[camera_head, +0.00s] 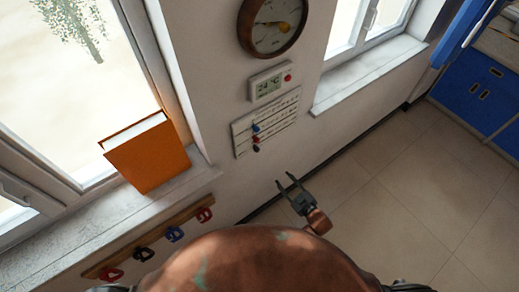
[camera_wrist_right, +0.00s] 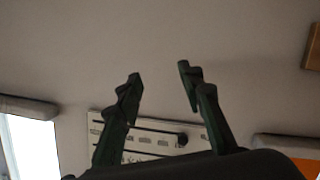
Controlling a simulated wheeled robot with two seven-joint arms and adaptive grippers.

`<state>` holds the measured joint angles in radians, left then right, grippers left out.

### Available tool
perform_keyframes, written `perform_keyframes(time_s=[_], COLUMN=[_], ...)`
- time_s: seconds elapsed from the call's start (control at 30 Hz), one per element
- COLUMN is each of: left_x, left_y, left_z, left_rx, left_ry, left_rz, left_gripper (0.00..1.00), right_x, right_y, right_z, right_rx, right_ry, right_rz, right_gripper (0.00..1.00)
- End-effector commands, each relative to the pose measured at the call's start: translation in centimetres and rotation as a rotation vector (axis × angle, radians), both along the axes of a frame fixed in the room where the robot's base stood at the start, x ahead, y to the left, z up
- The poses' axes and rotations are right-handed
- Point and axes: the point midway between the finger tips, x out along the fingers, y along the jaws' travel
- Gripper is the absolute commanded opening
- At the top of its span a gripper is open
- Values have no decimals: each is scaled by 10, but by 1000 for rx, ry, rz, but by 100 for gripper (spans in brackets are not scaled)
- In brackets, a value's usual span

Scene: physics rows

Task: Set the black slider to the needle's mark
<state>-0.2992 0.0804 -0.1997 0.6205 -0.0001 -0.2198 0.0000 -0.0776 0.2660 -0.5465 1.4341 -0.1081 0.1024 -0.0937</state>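A white slider panel (camera_head: 277,116) with printed lines hangs on the wall. Several small knobs sit close together near its left side, blue, red and dark; which is the black slider (camera_wrist_right: 182,139) is hard to tell in the head view, but a dark knob shows in the right wrist view. A round brown-rimmed gauge (camera_head: 266,36) with a needle hangs above; its exact reading is too small to tell. My right gripper (camera_head: 285,180) is open and empty, below and right of the panel, apart from it. Its open fingers (camera_wrist_right: 160,72) partly cover the panel in the wrist view. My left gripper is out of view.
A white thermometer display (camera_head: 270,82) hangs between gauge and panel. An orange book (camera_head: 150,157) stands on the left windowsill. A wooden rack (camera_head: 155,236) with several coloured hooks is below it. The wall and floor around my right gripper look clear.

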Motion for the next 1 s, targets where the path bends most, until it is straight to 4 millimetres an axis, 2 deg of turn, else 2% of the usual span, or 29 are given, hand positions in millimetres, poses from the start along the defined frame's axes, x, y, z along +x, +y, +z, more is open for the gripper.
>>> perform_keyframes(time_s=[0.03,0.1,0.2,0.3,0.43,0.8,1.0], left_x=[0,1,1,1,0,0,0], left_y=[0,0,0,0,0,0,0], left_z=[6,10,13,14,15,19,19], left_rx=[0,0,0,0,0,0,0], left_ry=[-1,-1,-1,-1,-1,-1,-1], left_rz=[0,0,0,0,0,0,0], left_gripper=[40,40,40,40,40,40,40], right_x=[6,8,7,7,16,59,67], right_y=[19,39,58,69,78,111,117], right_z=[41,83,122,141,146,145,144], right_rx=[15,34,55,66,69,68,67], right_ry=[-68,-143,-213,-248,-258,-255,-254], right_rz=[42,88,133,155,160,157,157], right_gripper=[35,35,35,35,35,35,35])
